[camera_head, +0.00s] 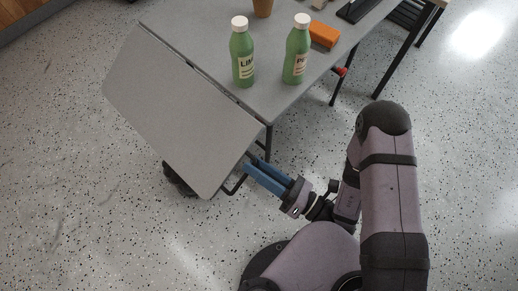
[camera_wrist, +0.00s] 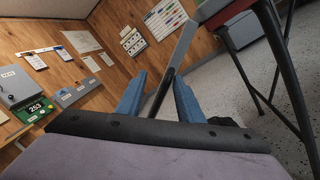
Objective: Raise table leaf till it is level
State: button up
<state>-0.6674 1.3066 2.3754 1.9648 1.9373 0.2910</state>
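The grey table leaf (camera_head: 180,105) is hinged along the left edge of the grey table (camera_head: 200,28). It slopes down and outward from the table, not level with it. In the wrist view the leaf (camera_wrist: 178,58) shows nearly edge-on as a thin tilted grey strip. My gripper (camera_head: 250,168), with blue fingers, is at the leaf's near right corner. In the wrist view my gripper (camera_wrist: 158,92) is open, one finger on each side of the leaf's edge, with gaps visible. Whether a finger touches the leaf behind the edge is hidden.
Two green bottles (camera_head: 242,58) (camera_head: 297,52) stand on the table near the hinge. A brown cup (camera_head: 263,7) and an orange box (camera_head: 323,34) are behind them. Dark table legs (camera_head: 268,143) stand below. The speckled floor (camera_head: 80,200) left of the leaf is clear.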

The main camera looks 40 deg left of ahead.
notch_tip(320, 180, up, 6)
jog(key=p, duration=0.4)
jog(key=shift+w+r, duration=0.2)
jog(key=shift+w, duration=0.05)
